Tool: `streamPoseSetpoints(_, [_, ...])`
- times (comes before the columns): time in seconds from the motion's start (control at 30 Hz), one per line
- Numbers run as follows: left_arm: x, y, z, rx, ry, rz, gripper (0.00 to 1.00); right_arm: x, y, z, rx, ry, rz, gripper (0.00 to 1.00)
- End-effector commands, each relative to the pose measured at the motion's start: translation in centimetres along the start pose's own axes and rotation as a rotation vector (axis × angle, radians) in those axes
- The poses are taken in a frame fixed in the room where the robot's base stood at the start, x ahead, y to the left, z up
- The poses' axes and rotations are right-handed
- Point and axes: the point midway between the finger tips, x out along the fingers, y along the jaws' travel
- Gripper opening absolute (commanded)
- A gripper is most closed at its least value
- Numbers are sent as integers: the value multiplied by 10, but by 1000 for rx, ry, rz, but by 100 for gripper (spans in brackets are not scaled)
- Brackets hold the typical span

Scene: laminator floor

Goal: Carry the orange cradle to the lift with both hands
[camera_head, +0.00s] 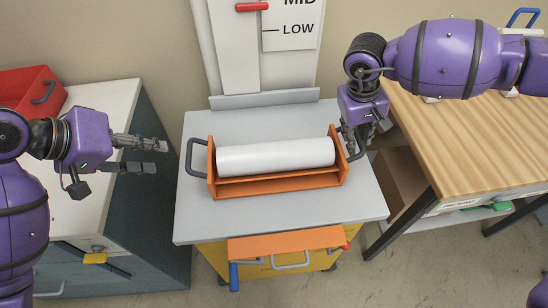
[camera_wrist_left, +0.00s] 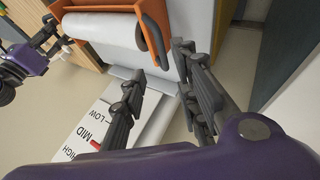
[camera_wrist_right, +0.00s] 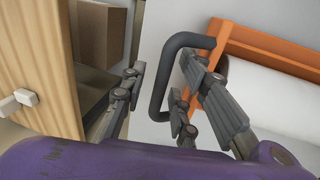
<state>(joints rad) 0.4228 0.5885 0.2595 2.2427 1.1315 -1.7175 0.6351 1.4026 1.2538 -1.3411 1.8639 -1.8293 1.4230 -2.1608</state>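The orange cradle (camera_head: 280,188) holds a white roll (camera_head: 275,157) and rests on the grey top (camera_head: 290,222) of a stand with a LOW/MID scale behind it, which looks like the lift. My right gripper (camera_head: 355,150) is at the cradle's right-hand handle. In the right wrist view, that dark handle (camera_wrist_right: 158,85) passes between the open fingers, apparently with gaps. My left gripper (camera_head: 160,156) is open and empty, left of the cradle and short of its left-hand handle (camera_head: 191,157). In the left wrist view, that handle (camera_wrist_left: 155,38) is beyond the fingertips.
A white-topped cabinet (camera_head: 105,110) with a red bin (camera_head: 28,92) stands at left. A wooden table (camera_head: 450,130) stands at right, with a brown box (camera_head: 395,180) below. A red pointer (camera_head: 252,7) sits on the scale. An orange bar (camera_head: 285,243) juts from the stand's yellow front.

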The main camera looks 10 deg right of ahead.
Motion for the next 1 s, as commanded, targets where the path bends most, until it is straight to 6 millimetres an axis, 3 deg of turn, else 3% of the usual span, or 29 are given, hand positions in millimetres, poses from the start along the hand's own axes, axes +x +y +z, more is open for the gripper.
streamPoseSetpoints(0.53, [-1,0,0,0,0,0,29,-100,0,0,-1,4,-1,28])
streamPoseSetpoints(0.73, [-1,0,0,0,0,0,29,-117,0,0,0,2,-1,28])
streamPoseSetpoints(1.0, [-1,0,0,0,0,0,29,-118,0,0,0,1,-1,28])
